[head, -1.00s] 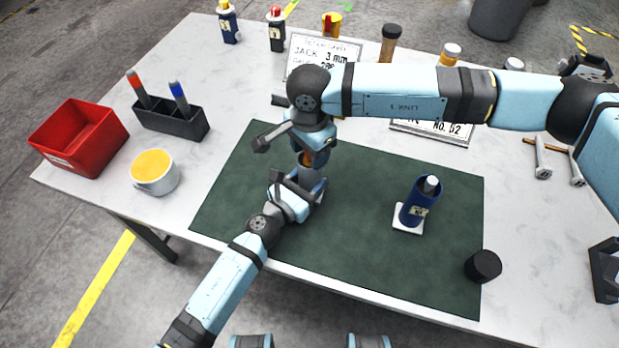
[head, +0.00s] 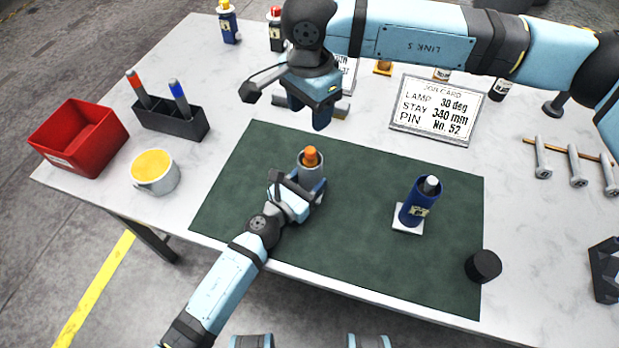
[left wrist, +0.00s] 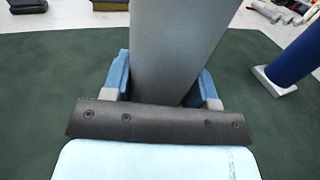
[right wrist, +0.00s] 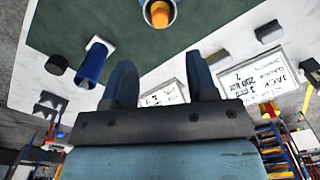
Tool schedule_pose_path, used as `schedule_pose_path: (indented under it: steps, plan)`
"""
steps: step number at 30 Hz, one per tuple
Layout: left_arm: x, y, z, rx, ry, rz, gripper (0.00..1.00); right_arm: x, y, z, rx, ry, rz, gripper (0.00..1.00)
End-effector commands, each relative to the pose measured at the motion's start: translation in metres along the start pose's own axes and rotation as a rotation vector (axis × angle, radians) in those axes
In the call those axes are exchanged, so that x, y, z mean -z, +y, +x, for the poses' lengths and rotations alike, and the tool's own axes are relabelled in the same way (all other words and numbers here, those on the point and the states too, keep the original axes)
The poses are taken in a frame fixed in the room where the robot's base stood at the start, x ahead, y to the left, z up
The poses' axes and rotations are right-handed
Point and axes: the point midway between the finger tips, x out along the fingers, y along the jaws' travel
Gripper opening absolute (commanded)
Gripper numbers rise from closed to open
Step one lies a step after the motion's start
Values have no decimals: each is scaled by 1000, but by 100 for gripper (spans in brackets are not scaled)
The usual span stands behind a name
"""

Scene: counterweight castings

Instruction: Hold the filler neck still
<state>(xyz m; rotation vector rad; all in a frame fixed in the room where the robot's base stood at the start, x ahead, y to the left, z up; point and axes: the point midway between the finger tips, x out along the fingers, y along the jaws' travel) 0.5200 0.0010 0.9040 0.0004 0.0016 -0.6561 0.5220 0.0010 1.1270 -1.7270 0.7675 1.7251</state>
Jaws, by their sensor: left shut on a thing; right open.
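The filler neck (head: 312,177) appears to be the grey cylinder standing on the dark green mat (head: 370,185). An orange piece (head: 310,156) sits in its top; the right wrist view also shows this orange piece (right wrist: 159,14). My left gripper (head: 303,194) is shut around the grey cylinder; in the left wrist view the cylinder (left wrist: 175,50) stands between the two blue fingers, its top out of frame. My right gripper (head: 310,110) is open and empty, above and behind the neck, apart from it; its fingers stand apart in the right wrist view (right wrist: 162,85).
A blue bottle-like holder (head: 415,205) stands on a white square to the right, with a black cylinder (head: 483,266) beyond. A red bin (head: 80,138), a black marker holder (head: 170,120) and a yellow-filled cup (head: 154,172) are left. A job card (head: 437,110) stands behind the mat.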

Motion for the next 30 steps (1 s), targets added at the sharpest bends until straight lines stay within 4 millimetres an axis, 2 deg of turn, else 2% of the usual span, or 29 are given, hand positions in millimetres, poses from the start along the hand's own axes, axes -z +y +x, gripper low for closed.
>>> schedule_pose_path:
  steps: [8, 24, 30]
  plan:
    - [0, 0, 0, 0, 0, 0, 15, 0, 0, -3, 0, 0, 0, 52]
    - [0, 0, 0, 0, 0, 0, 15, 0, 0, -53, 1, 0, 0, 52]
    - [0, 0, 0, 0, 0, 0, 15, 0, 0, -60, 0, 0, 0, 52]
